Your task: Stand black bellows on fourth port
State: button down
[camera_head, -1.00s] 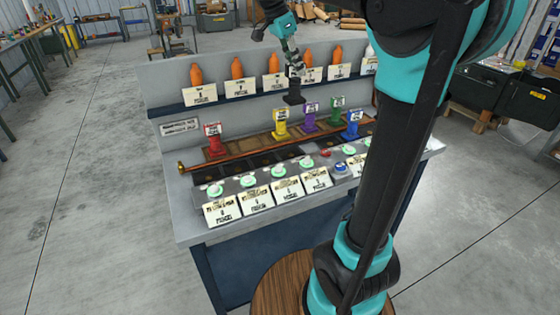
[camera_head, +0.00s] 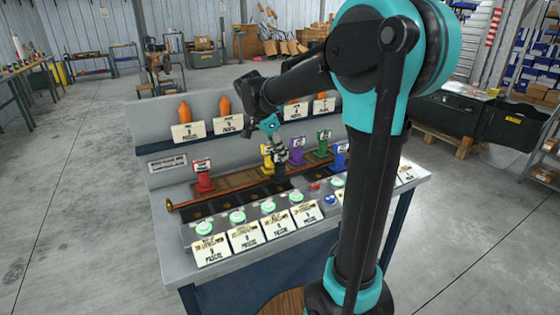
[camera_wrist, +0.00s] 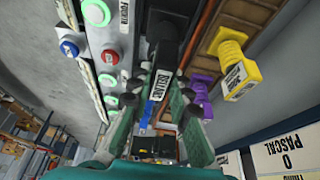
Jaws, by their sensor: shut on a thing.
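The black bellows (camera_head: 281,172) is upright in the body view, low over the row of dark ports (camera_head: 230,199) on the bench. My gripper (camera_head: 279,155) is shut on it from above. In the wrist view the black bellows (camera_wrist: 161,84) shows a white label between my green fingers.
A copper pipe (camera_head: 215,198) runs alongside the ports. Several green buttons (camera_head: 237,216) and labelled cards (camera_head: 245,238) line the front.

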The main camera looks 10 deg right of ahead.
aim_at(280, 160)
jog(key=shift+f, duration=1.7)
jog(key=c, duration=1.4)
grip_release()
jog(key=shift+f, duration=0.1)
jog(key=v, duration=1.2)
